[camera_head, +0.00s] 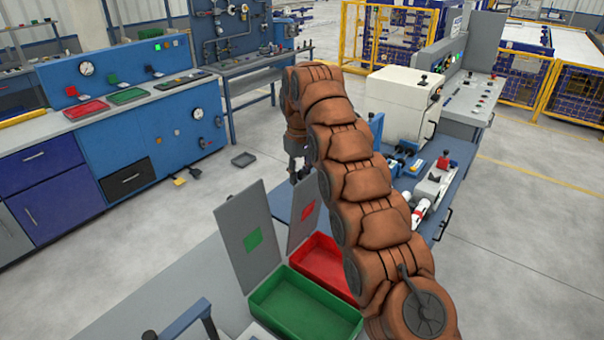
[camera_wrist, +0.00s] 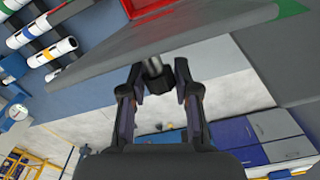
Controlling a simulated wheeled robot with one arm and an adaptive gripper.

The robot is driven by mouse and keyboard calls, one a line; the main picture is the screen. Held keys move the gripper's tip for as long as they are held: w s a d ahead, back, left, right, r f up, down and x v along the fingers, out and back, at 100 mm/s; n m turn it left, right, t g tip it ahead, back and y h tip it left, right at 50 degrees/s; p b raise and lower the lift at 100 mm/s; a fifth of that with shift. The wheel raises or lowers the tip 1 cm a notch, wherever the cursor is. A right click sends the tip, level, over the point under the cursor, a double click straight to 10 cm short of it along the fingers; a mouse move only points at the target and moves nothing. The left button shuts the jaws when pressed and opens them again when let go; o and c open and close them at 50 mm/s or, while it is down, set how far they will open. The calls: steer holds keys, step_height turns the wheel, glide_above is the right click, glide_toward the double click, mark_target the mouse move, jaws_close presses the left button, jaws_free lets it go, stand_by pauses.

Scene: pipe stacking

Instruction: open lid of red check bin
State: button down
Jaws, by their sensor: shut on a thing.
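The red check bin (camera_head: 320,258) is an open red tray in the head view, partly hidden by my arm. Its grey lid (camera_head: 302,212) with a red square stands raised, tilted up at the bin's far-left side. The lid also shows as a grey slab across the top of the wrist view (camera_wrist: 190,40), with a bit of red above it. My gripper (camera_head: 298,172) is at the top edge of this lid. In the wrist view my gripper (camera_wrist: 158,85) has its two fingers closed around the dark knob (camera_wrist: 155,72) on the lid.
The green bin (camera_head: 305,310) stands beside the red one, its grey lid (camera_head: 248,238) also raised. A blue workbench (camera_head: 120,150) is at left. A white machine (camera_head: 400,105) and small parts are on the right-hand bench.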

steer(key=shift+s+a+f, duration=0.2)
steer(key=shift+a, duration=0.05)
